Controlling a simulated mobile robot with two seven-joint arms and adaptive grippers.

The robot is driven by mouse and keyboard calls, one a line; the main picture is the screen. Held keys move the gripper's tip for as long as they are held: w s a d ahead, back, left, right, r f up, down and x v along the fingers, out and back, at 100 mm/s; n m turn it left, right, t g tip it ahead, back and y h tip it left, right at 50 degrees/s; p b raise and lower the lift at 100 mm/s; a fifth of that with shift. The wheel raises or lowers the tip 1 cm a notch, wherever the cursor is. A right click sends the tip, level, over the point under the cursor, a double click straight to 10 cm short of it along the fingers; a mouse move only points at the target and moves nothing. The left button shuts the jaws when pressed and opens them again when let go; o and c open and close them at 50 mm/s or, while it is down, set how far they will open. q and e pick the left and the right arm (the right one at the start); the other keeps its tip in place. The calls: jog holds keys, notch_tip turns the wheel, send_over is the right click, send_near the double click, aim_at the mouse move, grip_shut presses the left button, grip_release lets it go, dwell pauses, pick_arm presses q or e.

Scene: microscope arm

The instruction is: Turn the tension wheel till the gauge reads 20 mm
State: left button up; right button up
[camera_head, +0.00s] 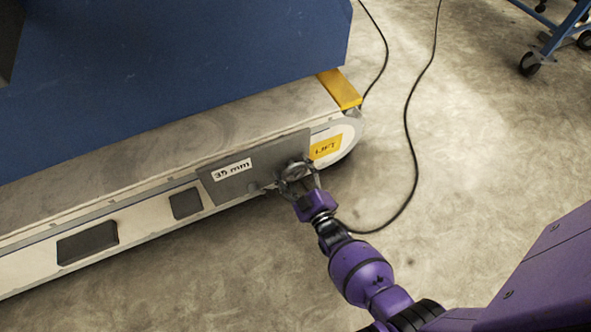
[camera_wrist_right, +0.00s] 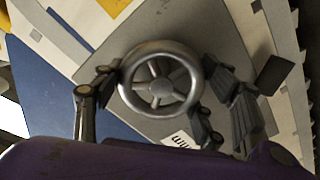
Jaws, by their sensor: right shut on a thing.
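The tension wheel (camera_head: 297,172) is a metal handwheel on a grey plate at the right end of the conveyor's side. It also shows in the right wrist view (camera_wrist_right: 158,82), with its spokes facing the camera. The gauge label (camera_head: 232,169) on the same plate reads 35 mm. My right gripper (camera_head: 302,183) is at the wheel, with its fingers on either side of the rim, shut on it. In the right wrist view the fingers (camera_wrist_right: 160,85) flank the wheel left and right. My left gripper is not in view.
The conveyor belt (camera_head: 150,150) runs along the frame, under a large blue panel (camera_head: 180,70). A yellow label (camera_head: 325,147) and a yellow block (camera_head: 340,89) are near its right end. A blue cart (camera_head: 560,35) stands at top right.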

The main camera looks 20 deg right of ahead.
jog(key=shift+d+r+m, duration=0.1)
jog(key=shift+m, duration=0.4)
jog(key=shift+c, duration=0.5)
jog(key=m, duration=0.4)
jog(key=shift+m, duration=0.4)
jog(key=m+b, duration=0.1)
jog(key=m, duration=0.5)
jog(key=shift+d, duration=0.15)
jog(key=m, duration=0.6)
jog(key=shift+w+f+m, duration=0.1)
jog(key=shift+f+m, duration=0.1)
jog(key=shift+m, duration=0.1)
jog(key=m, duration=0.5)
jog(key=shift+m, duration=0.4)
jog(key=o, duration=1)
jog(key=shift+f, duration=0.1)
jog(key=shift+o, duration=0.8)
